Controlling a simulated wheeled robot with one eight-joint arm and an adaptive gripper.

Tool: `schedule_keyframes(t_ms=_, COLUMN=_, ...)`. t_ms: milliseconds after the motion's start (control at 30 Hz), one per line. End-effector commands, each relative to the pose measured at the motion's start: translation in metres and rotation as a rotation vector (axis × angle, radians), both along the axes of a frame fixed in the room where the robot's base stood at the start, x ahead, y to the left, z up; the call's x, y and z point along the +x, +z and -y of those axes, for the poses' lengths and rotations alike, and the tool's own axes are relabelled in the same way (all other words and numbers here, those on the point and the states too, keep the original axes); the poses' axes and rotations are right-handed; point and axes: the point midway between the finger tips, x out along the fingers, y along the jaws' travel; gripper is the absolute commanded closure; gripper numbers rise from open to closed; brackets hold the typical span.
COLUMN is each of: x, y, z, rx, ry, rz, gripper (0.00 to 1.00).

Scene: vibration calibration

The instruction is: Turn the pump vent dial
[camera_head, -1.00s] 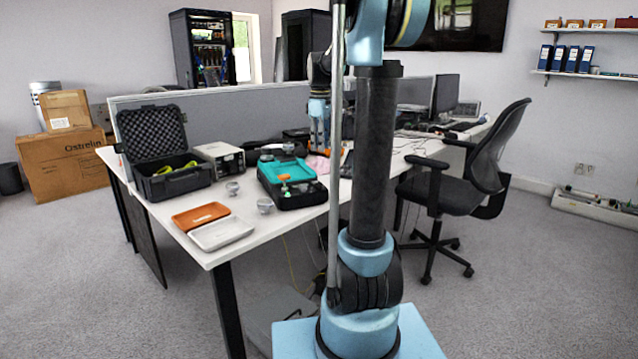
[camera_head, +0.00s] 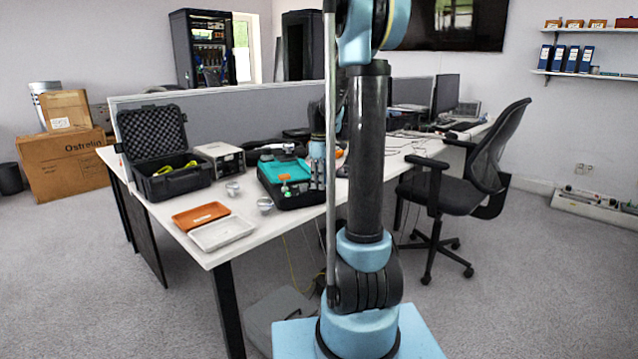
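A black case with a teal panel (camera_head: 282,170) lies on the white table. I cannot tell which part is the pump vent dial; the details are too small. My gripper (camera_head: 317,184) points down at the right side of this case, partly behind my own arm column. Its fingertips are too small and dark to show whether they are open or shut, or whether they touch the case.
An office chair (camera_head: 470,170) stands at the right.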

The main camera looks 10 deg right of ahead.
Motion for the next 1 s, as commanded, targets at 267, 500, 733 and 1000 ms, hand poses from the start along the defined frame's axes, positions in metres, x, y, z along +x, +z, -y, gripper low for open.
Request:
schedule_keyframes(t_ms=267, x=-0.0001, y=-0.0028, z=0.0001, rx=0.0, ry=0.0, rz=0.0, gripper=0.72)
schedule_keyframes(t_ms=500, x=-0.0001, y=-0.0026, z=0.0001, rx=0.0, ry=0.0, rz=0.0, gripper=1.0)
schedule_keyframes(t_ms=733, x=-0.0001, y=-0.0025, z=0.0002, rx=0.0, ry=-0.012, rz=0.0, gripper=1.0)
schedule_keyframes(t_ms=1000, x=-0.0004, y=-0.0024, z=-0.0001, rx=0.0, ry=-0.119, rz=0.0, gripper=1.0)
